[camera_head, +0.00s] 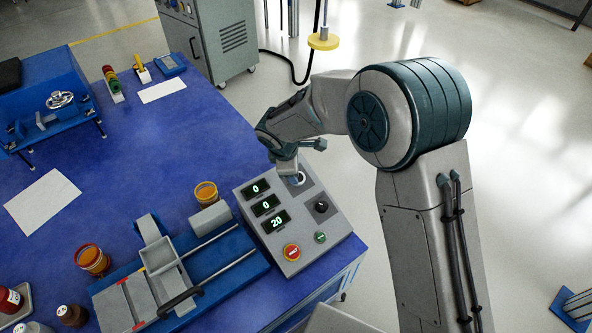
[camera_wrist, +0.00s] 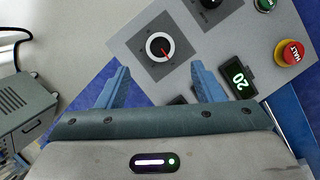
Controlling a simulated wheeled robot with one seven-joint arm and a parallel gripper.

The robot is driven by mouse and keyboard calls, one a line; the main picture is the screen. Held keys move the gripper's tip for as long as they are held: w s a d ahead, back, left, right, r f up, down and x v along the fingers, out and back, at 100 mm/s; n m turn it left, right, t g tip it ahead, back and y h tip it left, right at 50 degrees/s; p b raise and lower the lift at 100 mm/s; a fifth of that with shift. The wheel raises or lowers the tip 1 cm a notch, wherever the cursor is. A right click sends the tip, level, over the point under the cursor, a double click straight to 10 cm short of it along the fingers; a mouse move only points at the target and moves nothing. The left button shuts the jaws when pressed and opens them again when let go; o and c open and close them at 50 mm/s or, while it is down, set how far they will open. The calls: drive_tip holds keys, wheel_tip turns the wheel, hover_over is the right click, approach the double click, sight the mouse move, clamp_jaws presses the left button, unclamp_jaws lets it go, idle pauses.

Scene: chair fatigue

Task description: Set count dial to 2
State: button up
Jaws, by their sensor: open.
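The grey control box (camera_head: 262,222) stands on the blue table's near right corner. It carries a dial with a white ring (camera_wrist: 160,47), a black knob and a red pointer line; it is partly hidden by my gripper in the head view (camera_head: 298,179). A second black knob (camera_head: 321,206) sits beside it and is cut off in the wrist view (camera_wrist: 209,3). No label tells which is the count dial. My gripper (camera_head: 300,161) is open and empty over the white-ringed dial. In the wrist view its fingers (camera_wrist: 160,68) are apart, with the dial ahead between them.
The box has displays reading 0 (camera_head: 256,188), 0 (camera_head: 265,205) and 20 (camera_head: 275,222), a red HALT button (camera_head: 291,252) and a green button (camera_head: 320,237). A blue fixture with rails (camera_head: 215,262) stands left of it. A grey cabinet (camera_head: 215,40) stands behind the table.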

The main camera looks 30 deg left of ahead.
drive_tip(key=v, duration=0.6)
drive_tip(key=shift+p, duration=0.35)
drive_tip(key=shift+w, duration=0.1)
drive_tip(key=w+d+r+m+h+p, duration=0.1)
drive_tip(key=d+r+m+p, duration=0.35)
drive_tip(key=d+r, duration=0.6)
drive_tip(key=d+r+m+p, duration=0.3)
drive_tip(key=d+r+m, duration=0.35)
drive_tip(key=d, duration=0.65)
drive_tip(key=s+d+r+m+p, duration=0.4)
drive_tip(key=s+d+r+m, duration=0.2)
drive_tip(key=d, duration=0.3)
drive_tip(key=s+d+r+m+g+y+p, duration=0.1)
drive_tip(key=s+d+r+m+p, duration=0.3)
drive_tip(key=s+d, duration=0.4)
drive_tip(key=shift+s+d+r+m, duration=0.35)
drive_tip(key=shift+d+r+m, duration=0.3)
drive_tip(key=shift+r+m, duration=0.4)
